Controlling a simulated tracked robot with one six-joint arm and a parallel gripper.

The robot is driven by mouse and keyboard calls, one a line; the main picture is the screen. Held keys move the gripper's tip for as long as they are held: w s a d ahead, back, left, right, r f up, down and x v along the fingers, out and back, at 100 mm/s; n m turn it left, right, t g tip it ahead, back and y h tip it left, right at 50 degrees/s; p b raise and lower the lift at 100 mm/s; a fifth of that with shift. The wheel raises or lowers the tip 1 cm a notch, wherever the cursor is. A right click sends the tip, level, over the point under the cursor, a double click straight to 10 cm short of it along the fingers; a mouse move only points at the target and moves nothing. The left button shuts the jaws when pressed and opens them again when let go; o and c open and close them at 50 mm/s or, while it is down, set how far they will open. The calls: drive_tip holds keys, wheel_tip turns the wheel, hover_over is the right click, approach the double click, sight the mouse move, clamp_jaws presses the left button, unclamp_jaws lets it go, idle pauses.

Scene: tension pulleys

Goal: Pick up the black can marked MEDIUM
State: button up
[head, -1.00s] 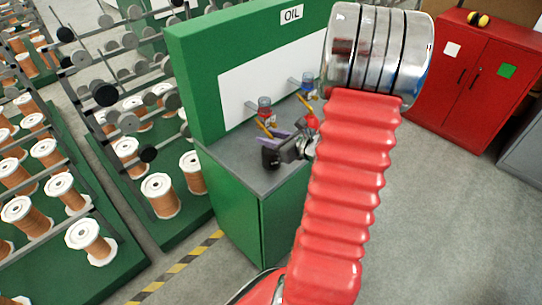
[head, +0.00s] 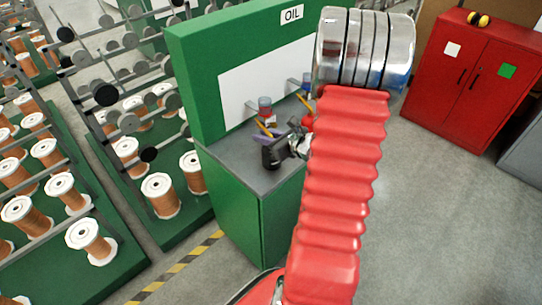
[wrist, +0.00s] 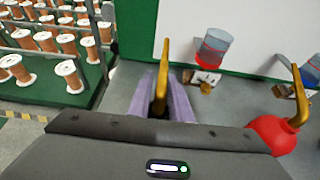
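My gripper (wrist: 160,82) is over the bench in the wrist view, its two purple fingers apart. A black can (wrist: 158,109) with a gold spout shows between the fingers, its spout rising past them. The gripper's dark body hides most of the can, and I cannot read any marking on it. I see no clear contact between fingers and can. In the head view my gripper (head: 267,137) is at the green oil bench (head: 232,152), and a yellow spout stands beside it.
A red can (wrist: 272,134) with a gold spout stands to the right of my gripper. A clear blue and red container (wrist: 213,48) is fixed to the white back panel above the bench. Copper spool racks (head: 160,195) stand at left, a red cabinet (head: 470,85) at right.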

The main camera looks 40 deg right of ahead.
clamp_jaws()
idle(1.1)
